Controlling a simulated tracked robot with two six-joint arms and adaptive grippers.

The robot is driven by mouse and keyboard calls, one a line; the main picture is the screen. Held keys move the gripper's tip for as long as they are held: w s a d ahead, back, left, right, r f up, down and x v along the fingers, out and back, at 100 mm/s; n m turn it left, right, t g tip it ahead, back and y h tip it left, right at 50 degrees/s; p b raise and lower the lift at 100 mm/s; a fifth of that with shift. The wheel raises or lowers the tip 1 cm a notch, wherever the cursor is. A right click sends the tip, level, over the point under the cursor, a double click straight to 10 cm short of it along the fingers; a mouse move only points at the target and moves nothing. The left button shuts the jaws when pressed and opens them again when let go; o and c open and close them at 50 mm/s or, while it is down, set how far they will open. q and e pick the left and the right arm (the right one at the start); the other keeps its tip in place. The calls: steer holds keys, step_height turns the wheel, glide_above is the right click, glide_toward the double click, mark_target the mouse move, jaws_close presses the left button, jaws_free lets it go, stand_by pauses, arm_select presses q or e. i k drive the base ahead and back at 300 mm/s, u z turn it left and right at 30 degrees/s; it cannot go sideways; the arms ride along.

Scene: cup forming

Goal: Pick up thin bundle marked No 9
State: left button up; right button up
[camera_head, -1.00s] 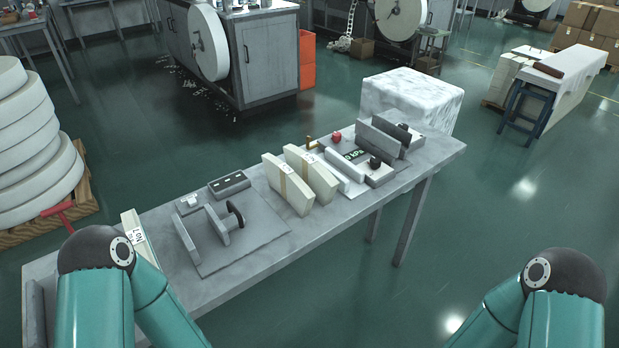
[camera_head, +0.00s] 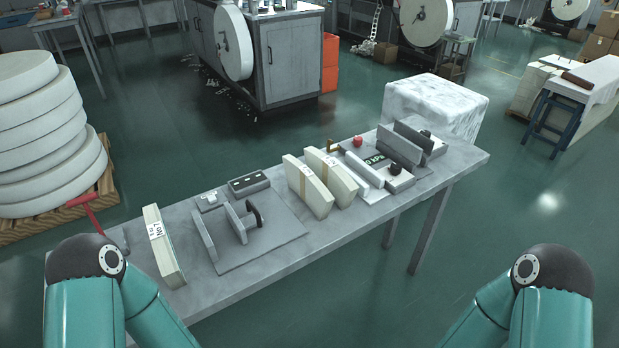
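Several cream paper bundles with paper bands stand on the grey table (camera_head: 243,292). Two more bundles stand side by side near the middle, a left one (camera_head: 300,178) and a right one (camera_head: 325,170). Their labels are too small to read, so I cannot tell which is No 9. Only the teal links and dark joints of my two arms show at the bottom; both grippers are out of view.
A grey fixture (camera_head: 262,250) with upright plates lies between the bundles. A second device (camera_head: 372,193) with a red knob (camera_head: 358,141) stands to the right. A red-handled tool (camera_head: 84,201) is at the left, by stacked paper rolls (camera_head: 40,150).

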mark_target(342, 187)
steer(key=z, duration=1.25)
steer(key=i, duration=0.1)
steer(key=u, duration=2.45)
steer(key=i, duration=0.2)
steer(key=u, duration=1.7)
steer(key=k, duration=1.75)
steer(key=z, duration=1.35)
steer(key=i, duration=1.05)
steer(key=u, duration=0.05)
